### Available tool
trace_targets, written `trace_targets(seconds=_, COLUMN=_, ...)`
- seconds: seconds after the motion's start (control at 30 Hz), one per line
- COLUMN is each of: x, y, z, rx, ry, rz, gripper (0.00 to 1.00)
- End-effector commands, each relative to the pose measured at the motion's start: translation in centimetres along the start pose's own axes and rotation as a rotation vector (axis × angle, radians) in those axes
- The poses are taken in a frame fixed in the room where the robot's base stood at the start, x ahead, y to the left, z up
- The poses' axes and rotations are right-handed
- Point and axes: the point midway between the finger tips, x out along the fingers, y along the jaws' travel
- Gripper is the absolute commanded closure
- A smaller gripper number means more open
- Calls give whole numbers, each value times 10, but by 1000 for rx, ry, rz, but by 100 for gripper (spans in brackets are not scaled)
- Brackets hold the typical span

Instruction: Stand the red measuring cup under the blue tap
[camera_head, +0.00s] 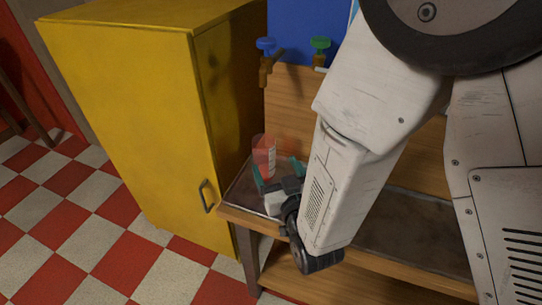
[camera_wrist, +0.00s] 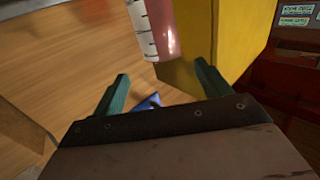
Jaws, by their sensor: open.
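The red measuring cup (camera_head: 264,155) is see-through, with a white scale, and looks upright on the dark worktop near the yellow cabinet. The blue tap (camera_head: 266,58) is on the back wall, roughly above the cup in the head view. My gripper (camera_head: 278,172) is open, its teal fingers at the cup's near side. In the wrist view, which looks upside down, the cup (camera_wrist: 157,30) lies beyond the gap between the fingers (camera_wrist: 161,70), apart from both. A blue piece, probably the tap handle (camera_wrist: 150,102), shows between the fingers. The cup's base is partly hidden.
The tall yellow cabinet (camera_head: 130,100) stands close on the left of the bench. A green tap (camera_head: 320,50) is to the right of the blue one. The wooden bench (camera_head: 400,225) has a dark top, mostly behind my arm. Red and white tiled floor (camera_head: 90,210) is open at left.

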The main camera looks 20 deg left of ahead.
Motion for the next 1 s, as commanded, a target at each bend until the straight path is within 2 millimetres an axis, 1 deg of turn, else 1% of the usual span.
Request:
trace_targets(seconds=0.1, x=-8, y=0, z=0, rx=0, ry=1, rz=0, gripper=24)
trace_targets(seconds=0.2, x=-10, y=0, z=0, rx=1, ry=1, rz=0, gripper=24)
trace_targets(seconds=0.37, x=-9, y=1, z=-1, rx=1, ry=0, rz=2, gripper=24)
trace_targets(seconds=0.47, x=-5, y=10, z=-5, rx=11, ry=-26, rz=16, gripper=24)
trace_targets(seconds=0.57, x=4, y=32, z=-15, rx=35, ry=-101, rz=50, gripper=24)
trace_targets(seconds=0.63, x=8, y=56, z=-26, rx=60, ry=-181, rz=81, gripper=24)
trace_targets(seconds=0.67, x=8, y=67, z=-31, rx=72, ry=-221, rz=95, gripper=24)
trace_targets(seconds=0.7, x=7, y=82, z=-38, rx=88, ry=-274, rz=114, gripper=24)
trace_targets(seconds=0.77, x=2, y=104, z=-48, rx=111, ry=-357, rz=139, gripper=24)
trace_targets(seconds=0.8, x=-5, y=119, z=-54, rx=126, ry=-412, rz=156, gripper=24)
trace_targets(seconds=0.87, x=-18, y=139, z=-64, rx=146, ry=-494, rz=179, gripper=24)
trace_targets(seconds=0.9, x=-29, y=152, z=-72, rx=161, ry=-547, rz=195, gripper=24)
trace_targets(seconds=0.97, x=-49, y=170, z=-82, rx=180, ry=-629, rz=219, gripper=24)
trace_targets(seconds=1.0, x=-64, y=182, z=-89, rx=194, ry=-682, rz=236, gripper=24)
